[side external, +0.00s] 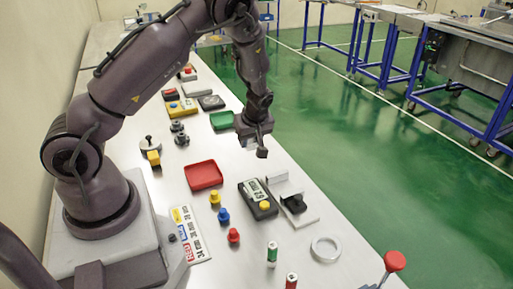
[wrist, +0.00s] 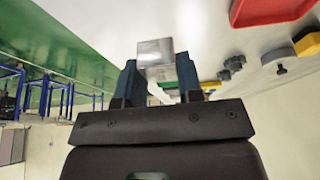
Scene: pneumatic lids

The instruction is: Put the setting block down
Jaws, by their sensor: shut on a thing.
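My gripper (side external: 256,146) hangs above the right edge of the white bench, beyond the red tray. In the wrist view my gripper (wrist: 158,78) is shut on a shiny metal block, which I take to be the setting block (wrist: 154,52). The block sticks out past the fingertips, with its lower part between the blue-grey fingers. In the side view the block is small and mostly hidden by the fingers. It appears held above the bench, but its exact height cannot be told.
Nearby on the bench (side external: 170,185) are a red tray (side external: 204,185), a green tray (side external: 222,120), a dark gauge with a display (side external: 252,190), and a pale plate with a black part (side external: 294,204). Coloured knobs (side external: 223,215) and a metal ring (side external: 325,249) stand nearer. Bare bench lies below my gripper.

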